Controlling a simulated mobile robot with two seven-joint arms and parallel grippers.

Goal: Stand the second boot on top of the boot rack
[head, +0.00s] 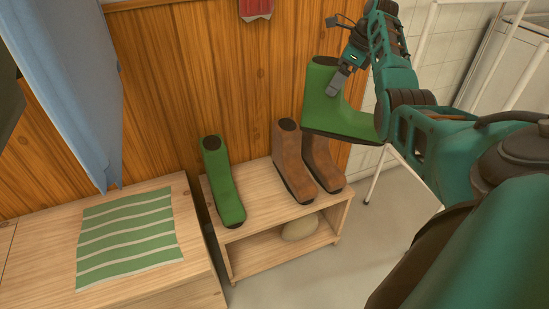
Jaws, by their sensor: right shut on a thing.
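One green boot (224,182) stands on the left part of the top of the wooden boot rack (262,196). My right gripper (341,82) is shut on the second green boot (325,100) near its shaft. It holds this boot roughly upright in the air, above and to the right of the rack, with the toe toward the right. My right arm covers part of the toe. My left gripper is not in view.
A pair of brown boots (291,160) stands on the right part of the rack top. A pale rounded thing (300,228) sits on the lower shelf. A wooden bench (40,250) with a green striped cloth (128,236) is at left. Bare rack top shows between green and brown boots.

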